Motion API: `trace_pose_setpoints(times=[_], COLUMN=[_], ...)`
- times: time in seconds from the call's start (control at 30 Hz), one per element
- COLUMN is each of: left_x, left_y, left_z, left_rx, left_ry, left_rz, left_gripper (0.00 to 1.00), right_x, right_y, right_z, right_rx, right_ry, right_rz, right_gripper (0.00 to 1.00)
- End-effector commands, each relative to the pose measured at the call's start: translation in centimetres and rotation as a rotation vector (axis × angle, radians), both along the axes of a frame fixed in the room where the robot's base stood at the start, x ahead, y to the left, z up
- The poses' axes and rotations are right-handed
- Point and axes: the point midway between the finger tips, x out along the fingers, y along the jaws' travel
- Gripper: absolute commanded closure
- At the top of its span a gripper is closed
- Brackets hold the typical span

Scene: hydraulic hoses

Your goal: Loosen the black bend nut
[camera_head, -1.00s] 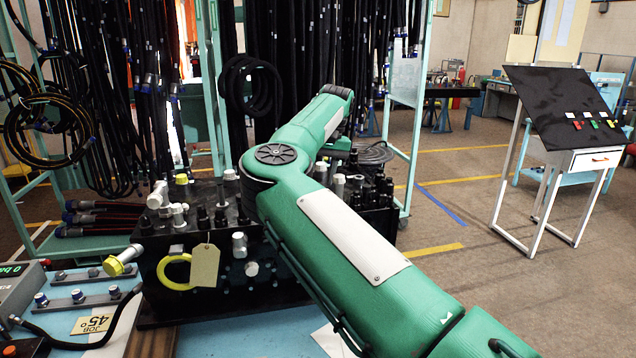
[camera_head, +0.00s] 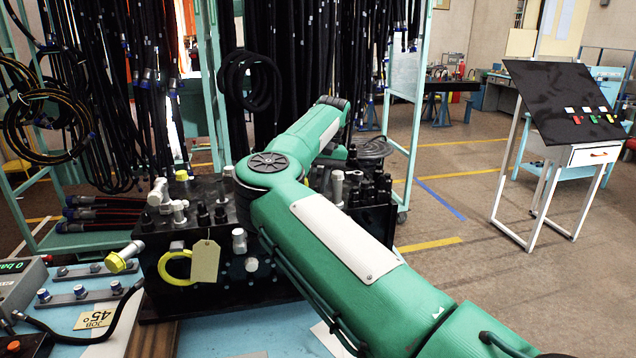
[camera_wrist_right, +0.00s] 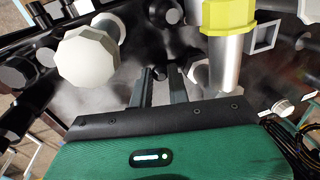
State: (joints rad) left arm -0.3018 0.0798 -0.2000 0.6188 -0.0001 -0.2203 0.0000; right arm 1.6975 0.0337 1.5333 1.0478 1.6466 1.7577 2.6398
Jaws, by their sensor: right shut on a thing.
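The black valve block (camera_head: 215,285) carries rows of black and silver fittings. My right arm reaches over it, and its hand is hidden behind the arm in the head view. In the right wrist view my right gripper (camera_wrist_right: 158,82) points at the block, its two narrow fingers close on either side of a small dark fitting (camera_wrist_right: 159,73). This appears to be the black bend nut, though its bend does not show clearly. A yellow-collared silver fitting (camera_wrist_right: 228,40) stands just right of the fingers, and a large pale cap (camera_wrist_right: 86,58) just left. My left gripper is out of view.
A yellow ring with a tan tag (camera_head: 205,261) hangs on the block's front. A yellow-ended fitting (camera_head: 116,263) sticks out at left. Hoses hang on the teal rack behind. A control box and hose fittings lie at lower left. The floor at right is clear up to the sloping stand (camera_head: 560,105).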

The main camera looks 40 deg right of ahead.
Motion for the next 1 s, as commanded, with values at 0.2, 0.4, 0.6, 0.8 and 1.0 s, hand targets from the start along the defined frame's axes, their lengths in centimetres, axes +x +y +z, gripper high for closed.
trace_pose_setpoints(times=[0.2,0.4,0.6,0.8,1.0], left_x=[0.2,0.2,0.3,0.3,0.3], left_y=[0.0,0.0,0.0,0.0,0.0], left_z=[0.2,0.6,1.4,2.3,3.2], left_rx=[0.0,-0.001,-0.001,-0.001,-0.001], left_ry=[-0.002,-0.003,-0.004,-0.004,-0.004], left_rz=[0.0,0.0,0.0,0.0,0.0], left_gripper=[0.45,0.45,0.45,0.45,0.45], right_x=[0.3,0.9,1.7,2.6,3.4], right_y=[-0.2,-0.7,-1.2,-1.4,-1.5], right_z=[0.1,0.2,0.3,0.2,0.3], right_rx=[0.0,0.001,0.0,0.001,0.0], right_ry=[0.0,0.0,0.0,0.0,0.0], right_rz=[0.055,0.181,0.351,0.517,0.65], right_gripper=[1.0,1.0,1.0,1.0,1.0])
